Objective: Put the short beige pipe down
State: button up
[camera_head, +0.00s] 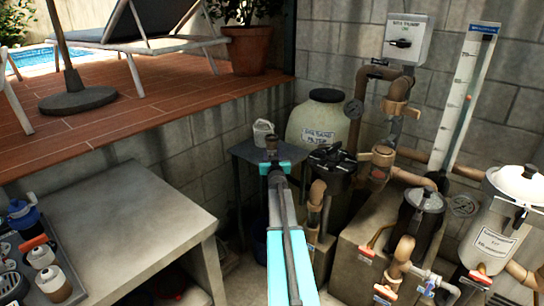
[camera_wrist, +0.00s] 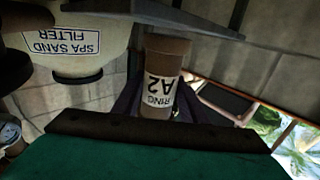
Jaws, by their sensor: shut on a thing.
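A short brown-beige pipe piece (camera_wrist: 163,62) with a white label reading "RING A2", upside down in the wrist view, is held in my gripper (camera_wrist: 158,108). Its dark fingers close around its labelled part. In the head view my teal gripper (camera_head: 274,166) reaches away from me, and the small pipe (camera_head: 271,143) shows upright at its end. It appears in front of a small dark corner table (camera_head: 247,153). I cannot tell whether the pipe touches the table top.
A spa sand filter (camera_head: 318,124) and a black-lidded unit (camera_head: 332,160) stand to the right, with pipework beyond. A grey bench (camera_head: 130,215) is at left, mostly clear on its right side.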

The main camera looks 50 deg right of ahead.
jog(key=shift+f, duration=0.45)
jog(key=shift+f, duration=0.2)
jog(key=o, duration=1)
jog(key=shift+r, duration=0.2)
jog(key=shift+b+v, duration=0.85)
jog(key=shift+v, duration=5.2)
